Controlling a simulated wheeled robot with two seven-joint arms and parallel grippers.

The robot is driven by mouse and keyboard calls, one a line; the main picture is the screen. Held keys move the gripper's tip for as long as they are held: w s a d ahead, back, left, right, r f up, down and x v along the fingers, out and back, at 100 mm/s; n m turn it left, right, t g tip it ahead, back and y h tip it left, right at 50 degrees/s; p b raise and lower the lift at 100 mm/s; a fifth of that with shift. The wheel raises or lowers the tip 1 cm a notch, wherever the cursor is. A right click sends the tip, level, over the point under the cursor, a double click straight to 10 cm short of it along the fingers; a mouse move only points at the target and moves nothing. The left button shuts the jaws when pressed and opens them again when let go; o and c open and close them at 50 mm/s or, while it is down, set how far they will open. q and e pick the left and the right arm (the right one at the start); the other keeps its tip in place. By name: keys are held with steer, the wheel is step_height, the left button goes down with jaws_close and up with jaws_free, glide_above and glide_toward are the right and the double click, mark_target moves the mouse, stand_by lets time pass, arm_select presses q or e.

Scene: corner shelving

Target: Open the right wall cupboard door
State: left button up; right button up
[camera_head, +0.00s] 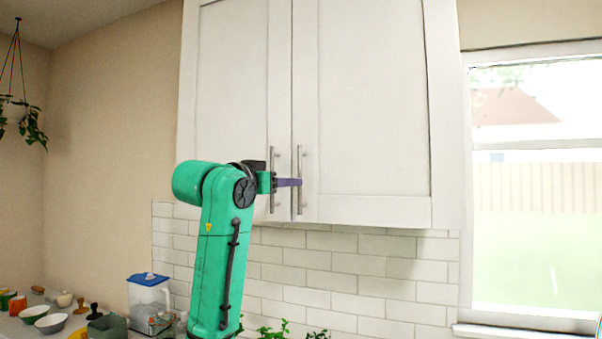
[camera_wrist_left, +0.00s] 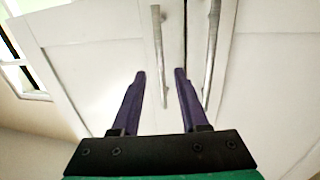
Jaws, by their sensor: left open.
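The right wall cupboard door (camera_head: 372,100) is a white panel, shut flush beside the left door (camera_head: 232,80). Its vertical metal handle (camera_head: 299,165) is near its lower left edge. My left gripper (camera_head: 290,182), with purple fingers, reaches across the left door to this handle. In the left wrist view, the picture is turned, with the window on the left. There the right door's handle (camera_wrist_left: 159,50) runs between the two open fingers (camera_wrist_left: 160,74). I cannot tell whether the fingers touch it. The left door's handle (camera_wrist_left: 212,50) is outside them. My right gripper is out of view.
A window (camera_head: 530,190) is right of the cupboard. White tiles (camera_head: 330,265) cover the wall below. A blue-lidded container (camera_head: 148,300), bowls (camera_head: 50,323) and plants (camera_head: 275,330) stand low at the left and middle. The space before the right door looks clear.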

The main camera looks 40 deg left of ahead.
mark_target(300, 204)
arm_select(q)
steer(key=w+p, duration=0.1)
steer(key=w, duration=0.1)
steer(key=w+p, duration=0.1)
steer(key=w, duration=0.1)
steer(key=w+a+p, duration=0.1)
steer(key=w, duration=0.1)
steer(key=shift+r, duration=0.2)
steer(key=shift+w+f, duration=0.15)
steer(key=shift+w, duration=0.15)
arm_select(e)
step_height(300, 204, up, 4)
arm_select(q)
jaws_close()
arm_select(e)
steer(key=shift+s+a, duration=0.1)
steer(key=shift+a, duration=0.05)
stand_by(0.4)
